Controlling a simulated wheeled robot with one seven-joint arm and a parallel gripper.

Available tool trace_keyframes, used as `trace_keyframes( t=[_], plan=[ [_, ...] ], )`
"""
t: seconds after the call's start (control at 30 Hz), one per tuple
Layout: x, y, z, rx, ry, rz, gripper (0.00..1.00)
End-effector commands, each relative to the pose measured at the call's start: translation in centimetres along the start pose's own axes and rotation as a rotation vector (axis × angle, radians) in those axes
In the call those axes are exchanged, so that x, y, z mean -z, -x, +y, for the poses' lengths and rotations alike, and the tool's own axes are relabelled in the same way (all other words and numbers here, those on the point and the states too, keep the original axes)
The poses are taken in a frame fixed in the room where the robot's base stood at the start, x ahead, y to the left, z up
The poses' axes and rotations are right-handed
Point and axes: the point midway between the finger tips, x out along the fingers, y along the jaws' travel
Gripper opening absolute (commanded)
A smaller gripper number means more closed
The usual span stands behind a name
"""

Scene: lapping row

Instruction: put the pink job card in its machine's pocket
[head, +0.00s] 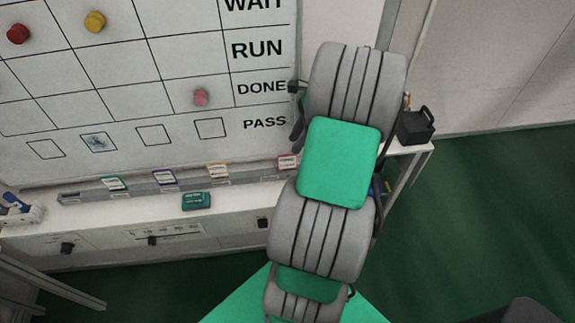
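A card with a pinkish-red top edge (288,161) stands at the right end of the grey rail below the board, close to the left side of my arm. It is the only pink-looking card I can make out, and my arm may cover part of it. My arm rises through the middle of the view and hides what is behind it. Dark parts that may belong to my gripper (297,112) show at the arm's upper left edge, in front of the board. The fingers cannot be made out, nor whether they hold anything.
The board (190,60) has WAIT, RUN, DONE and PASS rows, with red, yellow and pink magnets (201,97). The rail (140,188) also holds teal, purple and yellow-topped cards. A teal item (196,201) lies on the white bench. A black box (416,125) stands right of my arm.

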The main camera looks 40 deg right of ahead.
Motion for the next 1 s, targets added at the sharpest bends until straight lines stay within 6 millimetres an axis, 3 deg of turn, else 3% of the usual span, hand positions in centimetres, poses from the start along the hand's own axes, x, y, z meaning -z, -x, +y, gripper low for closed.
trace_keyframes(
  t=[0.2,0.37,0.6,0.87,1.0],
  plan=[
    [-0.1,-4.5,0.0,-0.003,0.002,0.0,0.33],
    [0.0,-6.2,0.0,-0.002,0.003,0.001,0.33],
    [0.3,-10.3,-0.3,-0.003,0.005,0.001,0.33],
    [0.4,-10.9,-0.4,0.002,0.004,0.003,0.33],
    [0.4,-10.9,-0.4,0.001,0.004,0.003,0.22]
  ],
)
